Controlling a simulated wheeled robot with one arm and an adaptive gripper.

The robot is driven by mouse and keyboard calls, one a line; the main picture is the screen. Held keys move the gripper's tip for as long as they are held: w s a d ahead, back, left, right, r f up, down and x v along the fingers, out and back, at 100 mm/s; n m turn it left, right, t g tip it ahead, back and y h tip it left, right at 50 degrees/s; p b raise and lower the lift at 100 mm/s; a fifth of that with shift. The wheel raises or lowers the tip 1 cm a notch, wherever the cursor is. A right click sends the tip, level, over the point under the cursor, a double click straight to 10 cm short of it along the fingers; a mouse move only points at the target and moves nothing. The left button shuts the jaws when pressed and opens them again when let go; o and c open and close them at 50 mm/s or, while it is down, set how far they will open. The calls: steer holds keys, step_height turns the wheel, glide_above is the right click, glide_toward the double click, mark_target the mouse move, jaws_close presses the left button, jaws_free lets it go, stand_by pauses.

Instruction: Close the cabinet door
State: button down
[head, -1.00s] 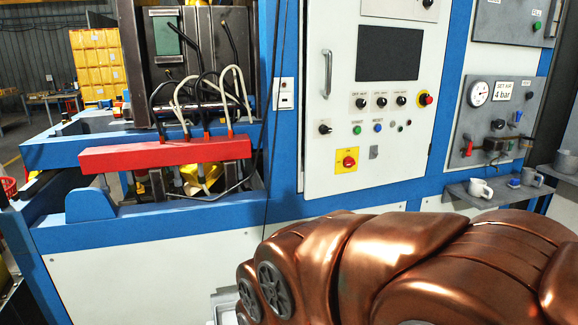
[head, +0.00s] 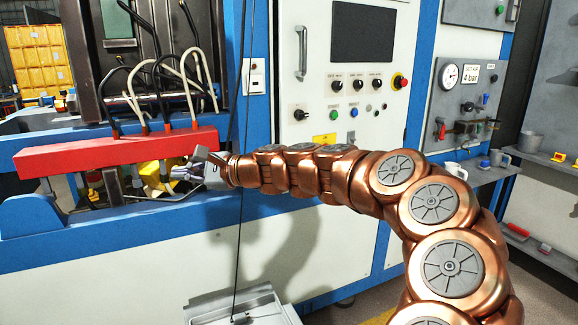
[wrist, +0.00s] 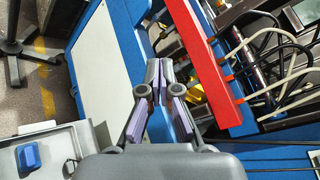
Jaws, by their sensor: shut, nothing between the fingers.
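The white cabinet door (head: 345,70) carries a dark screen, buttons and a vertical handle (head: 301,52) near its left edge. It stands right of centre in the head view; I cannot tell how far ajar it is. My gripper (head: 184,172) is left of and below the door, in front of the machine's lower part and apart from the handle. In the wrist view my gripper (wrist: 160,90) has its fingertips together with nothing between them, near the red bar. The door does not clearly show in the wrist view.
A red bar (head: 115,152) with black and white hoses lies close by my gripper. A grey case (head: 240,308) stands below on the floor side. A shelf (head: 470,176) with mugs is at right. Yellow boxes (head: 40,58) stand far left.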

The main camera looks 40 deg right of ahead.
steer(key=w+d+f+m+t+h+b, duration=0.15)
steer(key=d+m+t+h, duration=0.55)
steer(key=d, duration=1.1)
steer(key=s+d+f+m+g+h, duration=0.2)
steer(key=d+f+m+h, duration=0.15)
steer(key=d+m, duration=0.45)
steer(key=s+d+f+m+g+h, duration=0.1)
steer(key=s+d+f+m+h, duration=0.25)
steer(key=d, duration=0.95)
steer(key=w+d+f+y, duration=0.1)
steer(key=w+d, duration=0.1)
steer(key=w, duration=1.2)
steer(key=shift+d+f+p, duration=0.15)
steer(key=shift+d+p, duration=0.15)
steer(key=shift+d, duration=0.05)
steer(key=shift+m, duration=0.25)
